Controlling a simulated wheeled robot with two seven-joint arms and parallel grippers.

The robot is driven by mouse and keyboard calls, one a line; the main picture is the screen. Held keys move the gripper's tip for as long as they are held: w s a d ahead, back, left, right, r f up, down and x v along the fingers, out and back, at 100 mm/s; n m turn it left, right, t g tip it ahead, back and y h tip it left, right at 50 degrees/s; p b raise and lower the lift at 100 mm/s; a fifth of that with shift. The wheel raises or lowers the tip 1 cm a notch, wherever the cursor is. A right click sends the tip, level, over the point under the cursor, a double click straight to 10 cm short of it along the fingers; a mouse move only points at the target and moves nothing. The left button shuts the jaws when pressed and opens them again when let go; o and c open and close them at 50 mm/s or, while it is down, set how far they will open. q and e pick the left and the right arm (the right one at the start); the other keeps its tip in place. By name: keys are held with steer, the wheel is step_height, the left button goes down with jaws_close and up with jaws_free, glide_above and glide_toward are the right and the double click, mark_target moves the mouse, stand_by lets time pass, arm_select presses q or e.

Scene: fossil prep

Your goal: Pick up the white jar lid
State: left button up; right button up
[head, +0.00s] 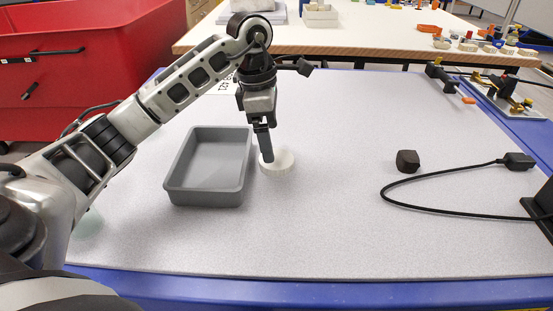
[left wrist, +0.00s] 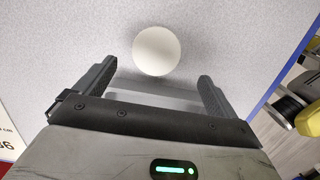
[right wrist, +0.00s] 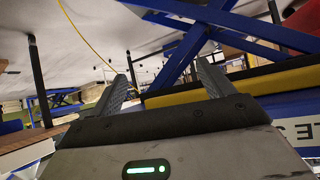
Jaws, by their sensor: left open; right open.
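The white jar lid (head: 279,165) is a round disc with a ridged edge, lying flat on the grey mat just right of the grey tray. In the left wrist view the lid (left wrist: 157,50) shows as a plain white circle beyond and between the fingertips. My left gripper (head: 266,155) points down over the lid and hides part of its left side. Its fingers (left wrist: 158,80) are apart with nothing between them; whether they touch the lid is unclear. My right gripper (right wrist: 163,78) is open and empty, away from the table, and does not show in the head view.
A grey tray (head: 205,198) stands empty close left of the lid. A dark block (head: 407,161) and a black cable (head: 440,211) lie to the right. The mat (head: 330,235) in front is clear.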

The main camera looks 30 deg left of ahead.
mark_target(276, 158)
arm_select(q)
steer(key=shift+w+d+f+p, duration=0.1)
steer(key=shift+w+f+p, duration=0.1)
steer(key=shift+f, duration=0.8)
steer(key=shift+w+d+f+p, duration=0.1)
steer(key=shift+w+f+p, duration=0.05)
steer(key=shift+f, duration=0.85)
steer(key=shift+w+d+f+p, duration=0.1)
steer(key=shift+w+f+p, duration=0.1)
steer(key=shift+f, duration=0.8)
steer(key=c, duration=1.1)
steer(key=shift+r, duration=0.15)
